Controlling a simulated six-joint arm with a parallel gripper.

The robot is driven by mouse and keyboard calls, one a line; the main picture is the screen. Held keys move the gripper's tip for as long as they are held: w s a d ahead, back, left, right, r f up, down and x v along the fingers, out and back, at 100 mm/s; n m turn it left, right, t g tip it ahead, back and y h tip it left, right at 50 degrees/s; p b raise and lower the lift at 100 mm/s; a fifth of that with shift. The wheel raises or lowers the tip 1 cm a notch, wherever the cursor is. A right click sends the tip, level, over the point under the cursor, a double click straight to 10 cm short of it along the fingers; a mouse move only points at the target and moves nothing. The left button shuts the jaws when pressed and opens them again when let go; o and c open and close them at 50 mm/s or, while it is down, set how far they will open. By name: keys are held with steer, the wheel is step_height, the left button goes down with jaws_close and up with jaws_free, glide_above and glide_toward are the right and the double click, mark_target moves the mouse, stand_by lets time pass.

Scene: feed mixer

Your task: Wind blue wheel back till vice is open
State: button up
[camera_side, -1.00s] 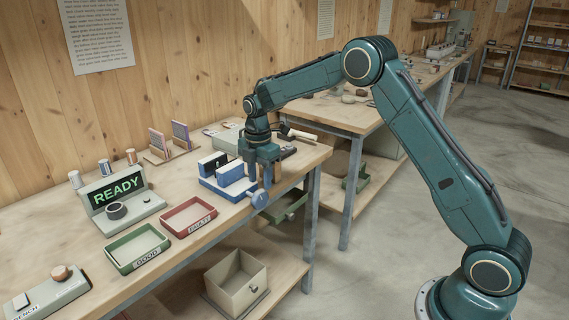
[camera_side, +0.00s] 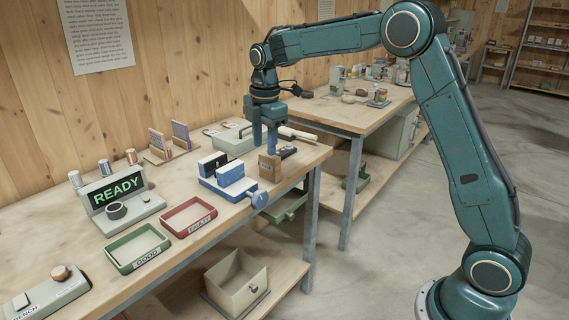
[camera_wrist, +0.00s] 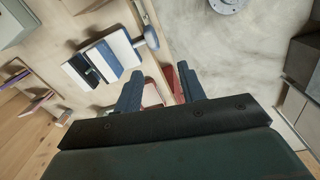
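The blue vice (camera_side: 233,187) stands near the bench's front edge, with a dark back jaw (camera_side: 212,165) and a blue front jaw (camera_side: 231,173). A narrow gap seems to show between the jaws. The blue wheel (camera_side: 260,200) is at the vice's front, over the bench edge. In the wrist view the vice (camera_wrist: 104,60) is at upper left and the wheel (camera_wrist: 151,37) is to its right. My gripper (camera_side: 265,150) is raised, right of the vice and apart from the wheel. In the wrist view its fingers (camera_wrist: 160,85) are spread and empty.
A brown block (camera_side: 269,167) stands right of the vice, below my gripper. Red (camera_side: 188,217) and green (camera_side: 137,248) trays and a READY display (camera_side: 118,190) are to the left. A grey-green case (camera_side: 232,140) and a pale-handled tool (camera_side: 297,133) lie behind.

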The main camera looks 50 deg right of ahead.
steer(key=s+a+r+m+t, duration=0.2)
steer(key=s+r+m, duration=0.4)
steer(key=s, duration=0.7)
steer(key=shift+a+r, duration=0.25)
steer(key=shift+r, duration=0.95)
steer(key=n+g, duration=0.3)
steer(key=n, duration=0.5)
glide_above(262, 190)
step_height(262, 190, down, 12)
steer(key=shift+w+r, duration=0.15)
step_height(262, 190, down, 14)
steer(key=shift+r, duration=0.1)
